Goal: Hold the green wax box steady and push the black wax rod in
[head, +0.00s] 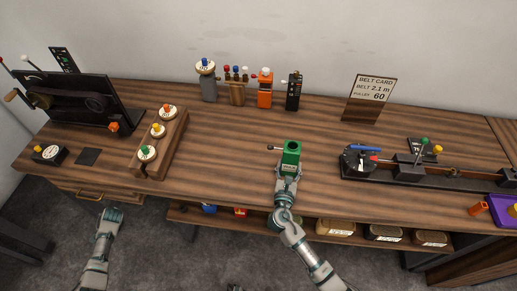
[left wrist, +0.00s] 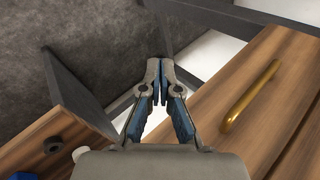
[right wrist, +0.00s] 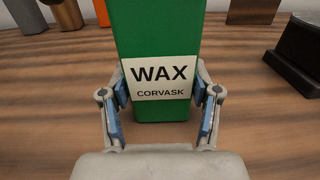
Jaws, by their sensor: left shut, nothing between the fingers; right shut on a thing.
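The green wax box (head: 291,152) stands upright near the front middle of the table in the head view. A short dark rod with a rounded knob (head: 271,147) sticks out of its left side. In the right wrist view the box (right wrist: 158,50) carries a label reading WAX CORVASK. My right gripper (head: 287,178) is shut on the box, with one finger at each side of it; it also shows in the right wrist view (right wrist: 161,95). My left gripper (head: 112,214) is shut and empty, below the table's front edge at the left; its fingertips meet in the left wrist view (left wrist: 160,82).
A wooden block with several coloured knobs (head: 174,137) stands left of the box. A black rail device (head: 415,176) lies to the right. Orange (head: 265,93) and black (head: 293,93) boxes stand behind. A brass drawer handle (left wrist: 250,95) is near my left gripper.

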